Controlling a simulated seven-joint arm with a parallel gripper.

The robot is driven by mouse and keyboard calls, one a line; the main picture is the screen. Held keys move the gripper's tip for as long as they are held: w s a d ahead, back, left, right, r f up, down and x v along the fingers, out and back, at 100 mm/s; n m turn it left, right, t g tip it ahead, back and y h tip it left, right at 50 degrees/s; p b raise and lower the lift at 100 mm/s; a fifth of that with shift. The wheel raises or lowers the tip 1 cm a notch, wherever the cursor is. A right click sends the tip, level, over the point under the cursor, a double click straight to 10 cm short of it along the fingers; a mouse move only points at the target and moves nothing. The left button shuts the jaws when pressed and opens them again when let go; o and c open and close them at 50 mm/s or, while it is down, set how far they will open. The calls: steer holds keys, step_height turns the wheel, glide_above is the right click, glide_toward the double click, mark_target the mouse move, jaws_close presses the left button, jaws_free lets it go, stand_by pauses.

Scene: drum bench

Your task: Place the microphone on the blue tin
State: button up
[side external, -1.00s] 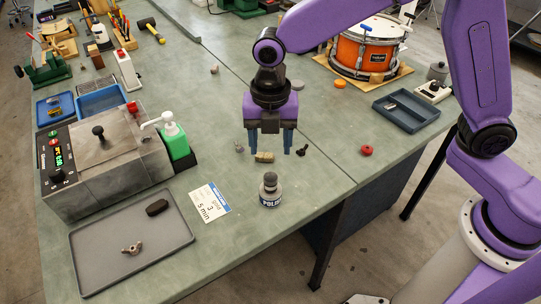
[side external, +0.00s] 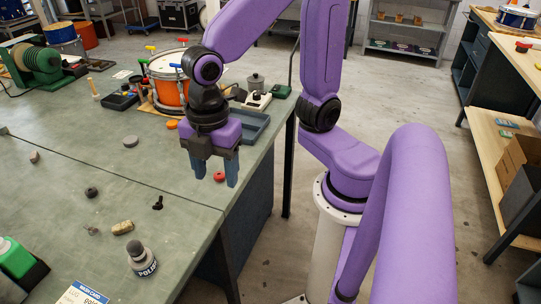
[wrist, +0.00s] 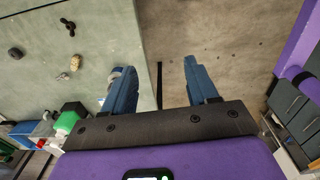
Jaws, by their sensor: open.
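A small tin lettered POLISH (side external: 147,270) stands near the front edge of the bench in the side external view. A dark grey rounded piece (side external: 136,248) that looks like the microphone's head sits upright on top of it; I cannot tell whether it is a separate thing. In the wrist view a pale round thing (wrist: 115,72), perhaps the tin, is partly hidden behind the left finger. My gripper (side external: 215,178) is open and empty, in the air around the bench's right edge, to the right of the tin and apart from it. Its spread blue fingers also show in the wrist view (wrist: 158,82).
A tan cork-like piece (side external: 123,227), a black clip-like piece (side external: 157,203) and a dark round knob (side external: 91,191) lie loose near the tin. A red knob (side external: 219,176) shows behind my gripper. The orange drum (side external: 168,90) stands farther back. Bench between is mostly clear.

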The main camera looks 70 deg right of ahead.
steer(key=s+d+f+m, duration=0.1)
steer(key=s+d+m, duration=0.5)
steer(key=s+d, duration=0.2)
stand_by(1.0)
